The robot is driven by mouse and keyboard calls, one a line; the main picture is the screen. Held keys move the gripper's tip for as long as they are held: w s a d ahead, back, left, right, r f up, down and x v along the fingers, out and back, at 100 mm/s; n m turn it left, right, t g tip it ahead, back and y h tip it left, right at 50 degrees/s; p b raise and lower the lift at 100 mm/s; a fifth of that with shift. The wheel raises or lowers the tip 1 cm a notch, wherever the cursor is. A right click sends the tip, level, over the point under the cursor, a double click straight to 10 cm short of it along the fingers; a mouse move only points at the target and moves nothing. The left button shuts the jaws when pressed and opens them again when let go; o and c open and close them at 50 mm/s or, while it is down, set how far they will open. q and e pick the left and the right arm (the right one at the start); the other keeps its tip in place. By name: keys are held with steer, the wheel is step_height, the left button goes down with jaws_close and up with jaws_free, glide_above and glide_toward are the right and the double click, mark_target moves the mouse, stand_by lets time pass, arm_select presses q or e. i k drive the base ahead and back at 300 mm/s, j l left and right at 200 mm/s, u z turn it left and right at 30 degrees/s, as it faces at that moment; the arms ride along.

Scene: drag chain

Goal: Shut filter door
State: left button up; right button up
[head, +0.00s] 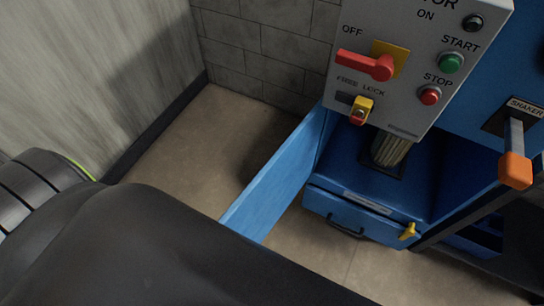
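The filter door appears to be the blue panel (275,180) left of the blue machine. It stands open, swung out from the machine's left side toward me. Its near lower end is hidden behind my dark arm, which fills the lower left of the head view. I cannot tell whether the arm touches the panel. Neither of my grippers is in view.
A grey control box (415,60) with a red lever (365,64) and buttons is above the blue machine. Below it is a drawer (362,215) with a black handle and yellow latch (408,231). An orange-tipped shaker handle (515,168) sticks out at right. Bare floor (215,135) lies left of the panel.

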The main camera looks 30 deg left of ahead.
mark_target(254, 213)
steer(key=j+z, duration=0.25)
steer(key=j, duration=0.25)
steer(key=j+z, duration=0.25)
steer(key=j, duration=0.25)
steer(key=k+j+z, duration=0.1)
steer(key=j+z, duration=0.15)
steer(key=j, duration=0.2)
steer(key=k+j+z, duration=0.25)
steer(key=j, duration=0.25)
steer(key=k, duration=0.15)
